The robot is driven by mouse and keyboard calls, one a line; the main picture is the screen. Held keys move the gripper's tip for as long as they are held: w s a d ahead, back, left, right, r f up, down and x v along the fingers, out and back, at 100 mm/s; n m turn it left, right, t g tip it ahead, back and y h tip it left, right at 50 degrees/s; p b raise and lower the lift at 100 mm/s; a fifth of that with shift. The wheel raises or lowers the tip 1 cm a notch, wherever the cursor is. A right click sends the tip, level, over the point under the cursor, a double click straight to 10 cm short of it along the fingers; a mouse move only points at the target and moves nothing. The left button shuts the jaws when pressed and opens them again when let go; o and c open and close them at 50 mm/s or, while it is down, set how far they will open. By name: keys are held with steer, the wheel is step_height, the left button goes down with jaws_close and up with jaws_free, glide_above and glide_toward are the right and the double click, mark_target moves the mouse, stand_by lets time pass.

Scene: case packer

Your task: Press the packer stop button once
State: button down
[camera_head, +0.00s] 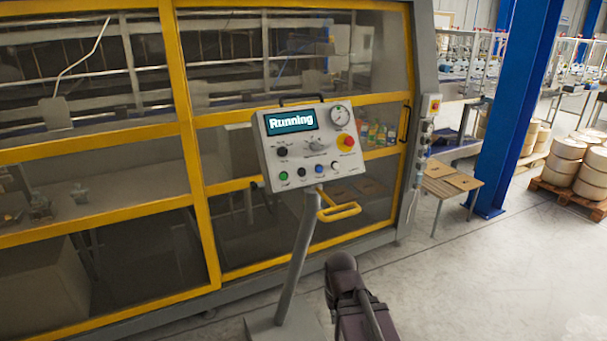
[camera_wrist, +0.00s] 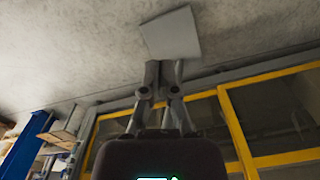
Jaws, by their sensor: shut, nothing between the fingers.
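The control panel (camera_head: 305,145) stands tilted on a grey post, and its screen (camera_head: 290,121) reads "Running". The lower row has a green button (camera_head: 283,176), a black button (camera_head: 301,172), a blue button (camera_head: 319,168) and a white one (camera_head: 334,167). A black button (camera_head: 282,151) and a grey knob (camera_head: 316,145) are above. The labels are too small to read. My gripper (camera_wrist: 165,64) is shut and empty in the wrist view, over the floor, apart from the panel.
A yellow handle (camera_head: 340,211) juts out below the panel. The packer's yellow-framed enclosure (camera_head: 198,190) stands behind. A blue pillar (camera_head: 515,110) and a pallet of rolls (camera_head: 578,170) are at the right. The floor at front right is clear. A grey plate (camera_wrist: 172,35) lies beyond my fingertips.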

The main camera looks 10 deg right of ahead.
steer(key=shift+w, duration=0.15)
steer(key=n+t+h, duration=0.1)
steer(key=n+t, duration=0.2)
steer(key=t, duration=1.2)
glide_toward(302, 173)
steer(key=s+d+f, duration=0.2)
steer(key=s+f, duration=0.1)
steer(key=s+d+f, duration=0.3)
steer(key=shift+s+d, duration=0.25)
steer(key=shift+d, duration=0.05)
steer(key=w+a+r+n+t+y, duration=0.2)
steer(key=w+r+t, duration=0.3)
steer(key=r, duration=0.4)
steer(key=shift+w+n+t, duration=0.3)
steer(key=shift+n+t, duration=0.1)
steer(key=shift+n, duration=0.4)
steer(key=shift+w, duration=0.1)
steer(key=shift+w+a+f+b, duration=0.35)
steer(key=shift+w+f+b, duration=0.45)
steer(key=shift+w, duration=0.4)
steer(key=shift+w+a+f+b, duration=0.3)
steer(key=shift+w+f+b, duration=0.4)
steer(key=shift+w, duration=0.5)
steer(key=shift+w+a+f+b, duration=0.35)
steer(key=shift+w+f+b, duration=0.45)
steer(key=shift+w, duration=0.35)
